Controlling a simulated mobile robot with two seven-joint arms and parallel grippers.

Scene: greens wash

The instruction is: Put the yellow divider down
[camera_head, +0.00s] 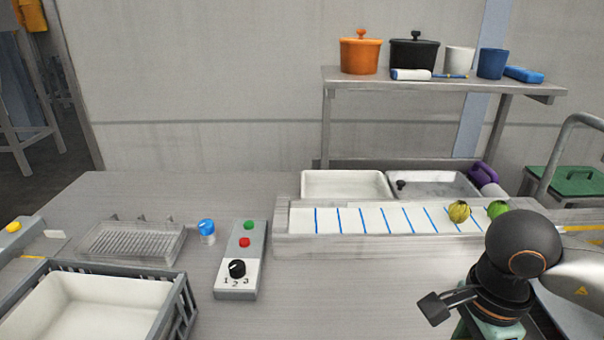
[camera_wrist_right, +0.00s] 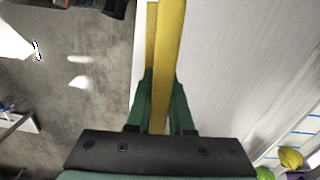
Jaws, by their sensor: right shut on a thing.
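The yellow divider (camera_wrist_right: 170,55) is a long, narrow yellow bar in the right wrist view. It runs up between the green fingers of my right gripper (camera_wrist_right: 160,95), which is shut on it. The far end of the divider runs out of the top of that view. In the head view my right arm is at the lower right, in front of the worktop (camera_head: 340,300). There the fingers and the held divider are hidden or cut off. My left gripper is not in view.
A white conveyor (camera_head: 350,220) with blue lines carries a yellow-green head (camera_head: 459,211) and a green head (camera_head: 497,209). A control box (camera_head: 237,285), a blue-capped jar (camera_head: 207,230), a wire rack (camera_head: 130,242) and a crate (camera_head: 182,310) stand left. The worktop's front middle is clear.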

